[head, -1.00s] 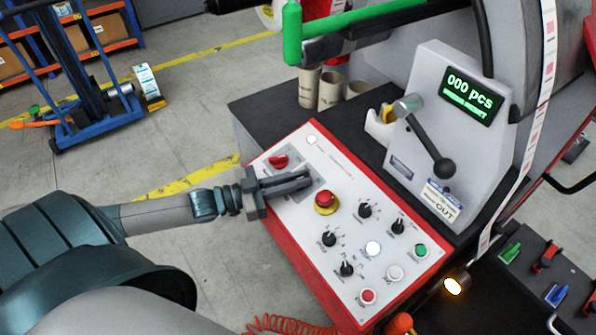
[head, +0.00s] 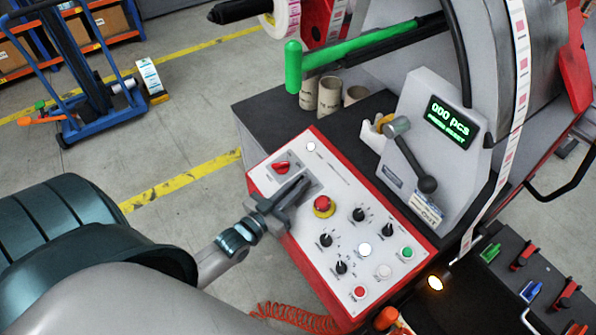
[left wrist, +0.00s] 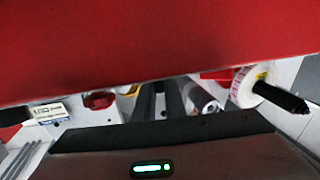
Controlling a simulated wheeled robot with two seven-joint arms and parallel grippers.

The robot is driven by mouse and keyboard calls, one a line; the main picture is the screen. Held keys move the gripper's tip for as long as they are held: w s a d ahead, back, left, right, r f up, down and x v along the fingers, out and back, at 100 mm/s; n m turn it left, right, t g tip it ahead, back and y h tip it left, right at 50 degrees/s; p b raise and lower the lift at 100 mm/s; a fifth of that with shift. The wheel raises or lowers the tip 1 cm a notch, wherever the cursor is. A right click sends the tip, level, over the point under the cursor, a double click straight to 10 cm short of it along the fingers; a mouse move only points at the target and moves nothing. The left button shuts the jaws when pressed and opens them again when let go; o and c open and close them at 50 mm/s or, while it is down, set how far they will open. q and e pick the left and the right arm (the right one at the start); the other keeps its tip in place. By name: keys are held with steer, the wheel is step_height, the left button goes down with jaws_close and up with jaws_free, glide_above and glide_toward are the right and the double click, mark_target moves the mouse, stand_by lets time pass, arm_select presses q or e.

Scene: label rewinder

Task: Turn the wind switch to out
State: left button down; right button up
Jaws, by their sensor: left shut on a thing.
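The control panel (head: 375,285) is a sloped white plate with a red frame. My left gripper (head: 298,186) lies low over its upper left part, beside the red rotary switch (head: 282,168). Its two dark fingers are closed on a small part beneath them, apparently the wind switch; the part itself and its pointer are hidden. The left wrist view shows the two fingers (left wrist: 160,100) close together, with a broad red surface filling the top. A card on the grey housing (head: 426,208) seems to read OUT. My right gripper is not in view.
A red mushroom button (head: 323,204) sits close right of the fingers. Several black knobs, including one (head: 358,214), stand farther right. A ball-ended lever (head: 415,165) and green bar (head: 370,50) rise behind. Open floor lies left.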

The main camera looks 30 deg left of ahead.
arm_select(q)
steer(key=shift+r+n+y+p, duration=0.1)
steer(key=shift+n+y+p, duration=1.2)
steer(key=shift+n+y, duration=0.8)
steer(key=shift+y, duration=0.4)
steer(key=c, duration=1.8)
jaws_free()
steer(key=shift+s, duration=0.45)
steer(key=shift+s+d+b, duration=0.35)
steer(key=shift+s+b, duration=0.6)
steer(key=shift+s, duration=1.8)
steer(key=shift+s+d+b, duration=0.4)
steer(key=shift+s+b, duration=0.55)
steer(key=shift+s, duration=1.75)
steer(key=shift+s+d+b, duration=0.35)
steer(key=shift+s+b, duration=0.6)
steer(key=shift+s, duration=1.8)
